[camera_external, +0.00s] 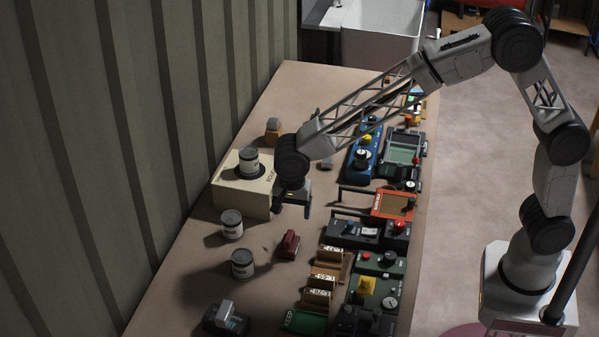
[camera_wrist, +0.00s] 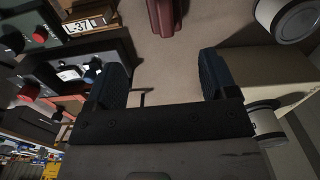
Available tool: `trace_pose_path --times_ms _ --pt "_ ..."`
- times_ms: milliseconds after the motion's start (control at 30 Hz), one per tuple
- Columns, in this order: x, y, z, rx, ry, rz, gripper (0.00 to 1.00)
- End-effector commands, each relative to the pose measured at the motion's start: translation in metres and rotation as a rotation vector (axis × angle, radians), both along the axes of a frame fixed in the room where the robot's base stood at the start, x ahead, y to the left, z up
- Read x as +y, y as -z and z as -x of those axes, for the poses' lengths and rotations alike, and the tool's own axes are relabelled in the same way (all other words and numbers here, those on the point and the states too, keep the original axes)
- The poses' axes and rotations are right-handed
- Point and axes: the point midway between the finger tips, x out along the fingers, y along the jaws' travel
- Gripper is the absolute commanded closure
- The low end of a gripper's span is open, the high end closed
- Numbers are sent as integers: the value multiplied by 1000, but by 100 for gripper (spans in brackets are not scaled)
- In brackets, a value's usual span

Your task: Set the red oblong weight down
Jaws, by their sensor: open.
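The red oblong weight (camera_external: 289,244) rests on the tan bench in the external view, between the cans and the row of boxes. In the wrist view the red weight (camera_wrist: 165,14) shows at the top edge, partly cut off, ahead of the fingers. My gripper (camera_external: 292,207) hangs above the bench, beside the cream box and behind the weight in the external view. In the wrist view my gripper (camera_wrist: 168,78) has its two dark fingers wide apart with nothing between them. The weight is apart from the fingers.
A cream box (camera_external: 236,198) carries a can (camera_external: 249,163) on a dark disc. Two more cans (camera_external: 231,225) (camera_external: 243,264) stand on the bench (camera_external: 190,262). Control boxes and a labelled rack (camera_external: 318,290) line the right side. Bare bench surrounds the weight's left side.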

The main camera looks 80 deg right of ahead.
Motion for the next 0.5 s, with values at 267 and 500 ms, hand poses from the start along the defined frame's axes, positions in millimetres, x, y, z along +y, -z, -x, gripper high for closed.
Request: trace_pose_path --times_ms 267,500 --pt "-35 -46 42 -30 -162 -2 21" --pt "-73 -88 99 -60 -364 3 21"
